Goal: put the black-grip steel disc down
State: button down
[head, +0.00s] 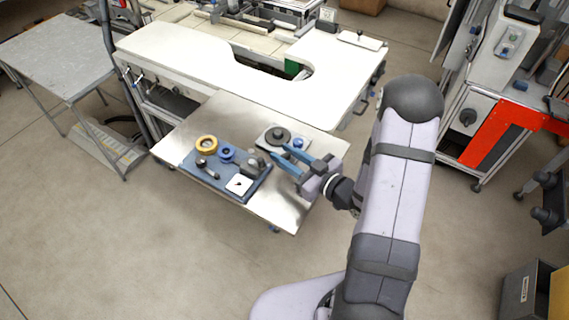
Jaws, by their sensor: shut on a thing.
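My gripper (279,152) reaches in from the right with two blue fingers above the steel-topped table (315,141). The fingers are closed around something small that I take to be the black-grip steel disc. The fingers hide most of it, and its outline is too small to tell. The fingertips are close to the blue tray (212,181) and a pale plate (263,145). I cannot tell how high the held thing is.
A white bench (335,80) stands behind. Bare steel shows along the table's front right.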

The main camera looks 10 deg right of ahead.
aim_at(286, 174)
jog(key=shift+f, duration=0.5)
jog(key=shift+f, duration=0.1)
jog(key=shift+f+p, duration=0.4)
jog(key=shift+f, duration=1.4)
jog(key=shift+f, duration=0.1)
jog(key=shift+f, duration=0.15)
jog(key=c, duration=1.4)
grip_release()
